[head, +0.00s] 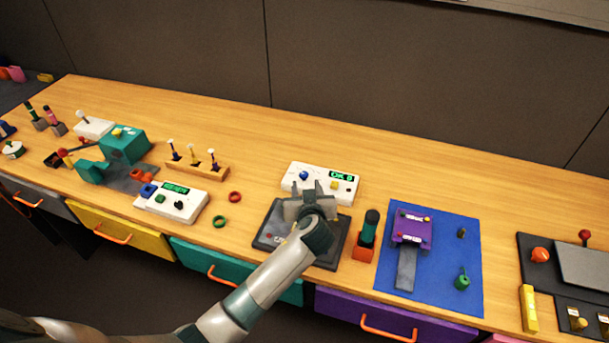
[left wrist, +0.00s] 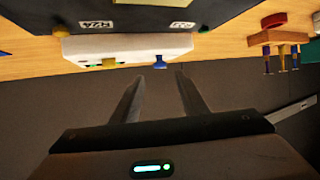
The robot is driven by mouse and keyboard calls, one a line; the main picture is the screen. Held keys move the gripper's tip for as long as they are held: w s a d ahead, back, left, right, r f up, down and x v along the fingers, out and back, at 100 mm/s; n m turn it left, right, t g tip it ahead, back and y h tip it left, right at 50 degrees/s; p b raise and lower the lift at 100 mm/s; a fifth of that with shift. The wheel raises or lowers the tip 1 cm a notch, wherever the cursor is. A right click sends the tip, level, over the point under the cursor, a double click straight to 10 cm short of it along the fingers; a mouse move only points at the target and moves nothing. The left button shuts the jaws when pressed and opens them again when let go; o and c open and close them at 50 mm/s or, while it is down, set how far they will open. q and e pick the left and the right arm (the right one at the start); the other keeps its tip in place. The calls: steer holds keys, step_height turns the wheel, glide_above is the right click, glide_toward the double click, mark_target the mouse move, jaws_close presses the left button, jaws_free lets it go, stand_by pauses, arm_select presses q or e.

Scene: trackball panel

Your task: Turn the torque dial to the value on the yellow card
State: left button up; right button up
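My left gripper (head: 310,207) is over the dark panel (head: 266,240), in front of a white box (head: 346,196). In the left wrist view its fingers (left wrist: 160,78) are apart with nothing between them. The white box carries a blue knob (head: 304,175), a yellow part (head: 334,184) and a lit green display (head: 342,176). The left wrist view shows the blue knob (left wrist: 165,62) just beyond the fingertips, apart from them. I cannot tell which control is the torque dial. No yellow card can be made out. My right gripper is not in view.
Another white box (head: 150,207) with a green display stands to the left. Green (head: 219,221) and red (head: 235,197) rings lie between the boxes. A dark green-handled tool stands in an orange holder (head: 362,252) right of the dark panel. The table behind the white box is clear.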

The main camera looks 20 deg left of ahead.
mark_target(304, 175)
arm_select(q)
steer(key=shift+p+x, duration=0.55)
steer(key=shift+x, duration=2.95)
steer(key=shift+c, duration=0.6)
steer(key=c, duration=0.9)
